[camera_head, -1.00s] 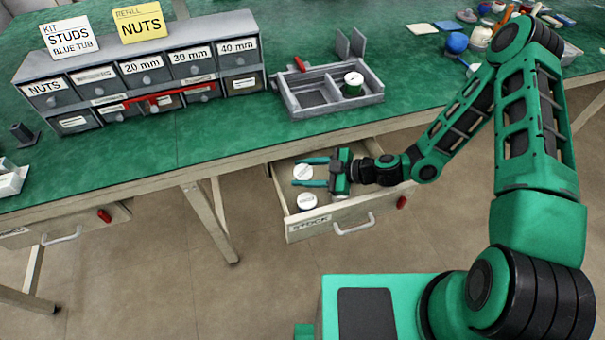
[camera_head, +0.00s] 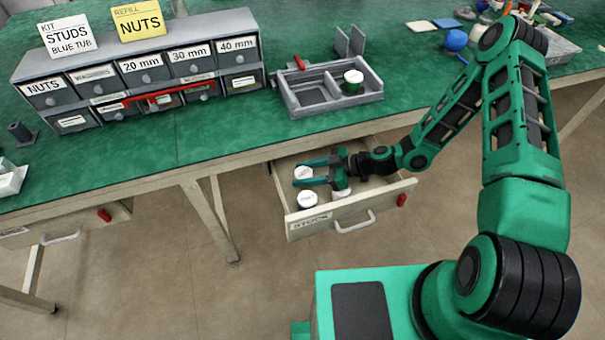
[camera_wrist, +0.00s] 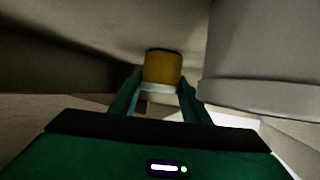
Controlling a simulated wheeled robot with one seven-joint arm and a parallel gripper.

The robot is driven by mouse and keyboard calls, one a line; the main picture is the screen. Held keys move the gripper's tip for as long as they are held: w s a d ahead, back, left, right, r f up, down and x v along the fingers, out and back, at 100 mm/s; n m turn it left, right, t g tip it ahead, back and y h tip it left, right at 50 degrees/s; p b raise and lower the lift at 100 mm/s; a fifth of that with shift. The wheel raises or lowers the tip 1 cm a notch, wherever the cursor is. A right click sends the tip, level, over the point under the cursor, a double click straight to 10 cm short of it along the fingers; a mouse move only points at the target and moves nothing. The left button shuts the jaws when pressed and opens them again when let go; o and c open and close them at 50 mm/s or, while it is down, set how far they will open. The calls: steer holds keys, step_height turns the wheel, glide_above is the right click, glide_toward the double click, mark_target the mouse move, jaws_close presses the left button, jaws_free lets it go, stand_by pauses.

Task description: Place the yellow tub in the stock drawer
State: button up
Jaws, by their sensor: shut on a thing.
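The yellow tub (camera_wrist: 162,68) shows in the wrist view between the two fingertips of my gripper (camera_wrist: 160,82). A pale band, seemingly its lid, is at its near side. In the head view my gripper (camera_head: 297,173) reaches into the open stock drawer (camera_head: 309,223), its fingers pointing left. A white lid (camera_head: 303,172) shows between the fingertips there; the tub's yellow side is hidden. My gripper is shut on the tub, low in the drawer. I cannot tell whether the tub touches the drawer floor.
Another white-lidded tub (camera_head: 307,199) stands in the drawer in front of the fingers. A pale round thing (camera_head: 341,193) shows partly under my gripper. A large pale cylinder (camera_wrist: 262,65) is close at right in the wrist view. The bench edge (camera_head: 235,157) is above and behind the drawer.

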mark_target(309, 174)
steer(key=shift+f, duration=0.1)
steer(key=o, duration=1.1)
steer(key=v, duration=0.6)
steer(key=shift+d, duration=0.25)
steer(key=shift+s+d+r, duration=0.2)
steer(key=shift+d+r, duration=0.2)
steer(key=shift+d, duration=0.05)
